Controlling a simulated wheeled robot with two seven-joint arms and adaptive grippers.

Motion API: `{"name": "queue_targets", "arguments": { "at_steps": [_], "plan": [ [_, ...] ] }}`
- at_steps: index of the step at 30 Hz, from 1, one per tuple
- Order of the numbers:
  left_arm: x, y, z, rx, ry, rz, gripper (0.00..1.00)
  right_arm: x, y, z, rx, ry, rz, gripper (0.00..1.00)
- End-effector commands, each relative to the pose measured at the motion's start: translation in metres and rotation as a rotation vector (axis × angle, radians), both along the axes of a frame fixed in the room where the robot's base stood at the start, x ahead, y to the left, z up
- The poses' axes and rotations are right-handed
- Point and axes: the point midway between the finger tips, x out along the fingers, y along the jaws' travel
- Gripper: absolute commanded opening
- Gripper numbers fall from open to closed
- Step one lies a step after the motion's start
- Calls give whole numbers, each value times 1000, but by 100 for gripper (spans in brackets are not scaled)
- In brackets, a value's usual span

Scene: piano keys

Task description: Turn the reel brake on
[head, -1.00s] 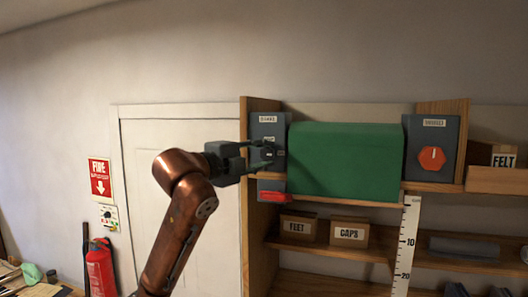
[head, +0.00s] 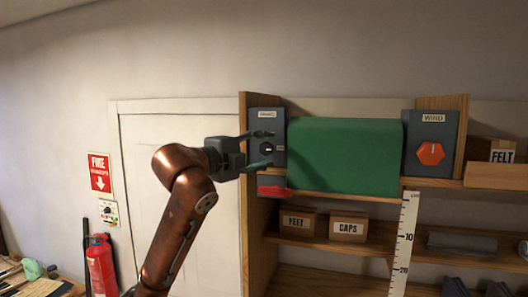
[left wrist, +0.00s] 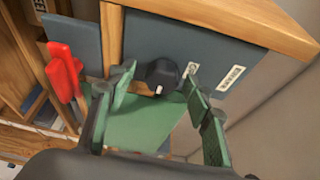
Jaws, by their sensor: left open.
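A grey panel (head: 281,121) with a small label stands at the left end of the upper shelf; the label read as BRAKE in the earlier head frame. Its dark round knob (head: 268,149) has a pale pointer mark. The left wrist view shows this knob (left wrist: 162,73) close up, its mark towards the bottom of the picture. My left gripper (head: 263,149) is open in front of the panel, one finger above and one below the knob. In the left wrist view its fingertips (left wrist: 158,83) are on either side of the knob, without clear contact. My right gripper is not in view.
A green rounded cover (head: 345,155) is right of the panel. Farther right is a WIND panel (head: 445,125) with a red knob (head: 431,154). A red lever (head: 273,191) is just below my gripper. A wooden shelf side (head: 247,215) stands close by on the left.

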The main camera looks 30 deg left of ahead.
Motion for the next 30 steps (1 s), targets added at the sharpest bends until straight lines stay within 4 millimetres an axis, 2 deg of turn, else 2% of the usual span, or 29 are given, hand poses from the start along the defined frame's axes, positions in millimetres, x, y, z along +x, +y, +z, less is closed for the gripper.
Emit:
{"name": "queue_targets", "arguments": {
  "at_steps": [5, 12, 18, 24, 30],
  "plan": [
    [-17, 4, 1, 1, -3, 2, 47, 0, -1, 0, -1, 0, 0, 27],
    [-65, 11, 1, 4, -2, 3, 47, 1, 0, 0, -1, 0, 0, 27],
    [-99, 17, 0, 2, 1, 2, 47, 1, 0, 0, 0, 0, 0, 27],
    [-116, 18, 0, 1, 1, 0, 47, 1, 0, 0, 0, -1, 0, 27],
    [-117, 19, 0, 0, 2, 0, 47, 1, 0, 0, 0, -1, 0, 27]
  ]
}}
